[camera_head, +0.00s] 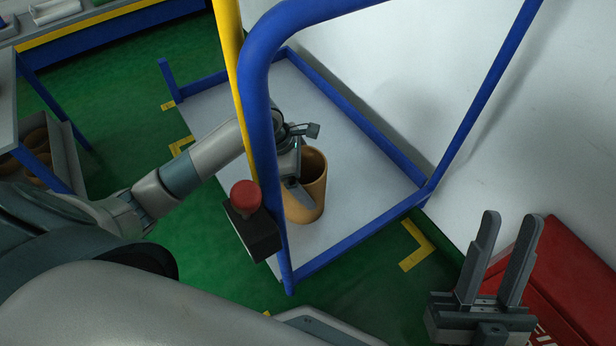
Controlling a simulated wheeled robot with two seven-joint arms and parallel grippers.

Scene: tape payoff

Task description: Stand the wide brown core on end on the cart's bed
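The wide brown core (311,200) stands on end on the cart's pale bed (358,190), with its hollow top facing up. My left gripper (309,166) is at the core's left side, partly hidden behind the blue cart post. Its fingers are spread apart. One overlaps the core's near left side, and the other points right beyond the far rim. I cannot tell whether either finger touches the core. My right gripper (511,218) is open and empty at lower right, fingers pointing up, away from the cart.
The cart's blue frame (258,95) rises between me and the bed. A red button on a black box (249,215) is on its near post. A red case (570,285) lies behind my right gripper. A shelf with brown cores (38,145) stands at left.

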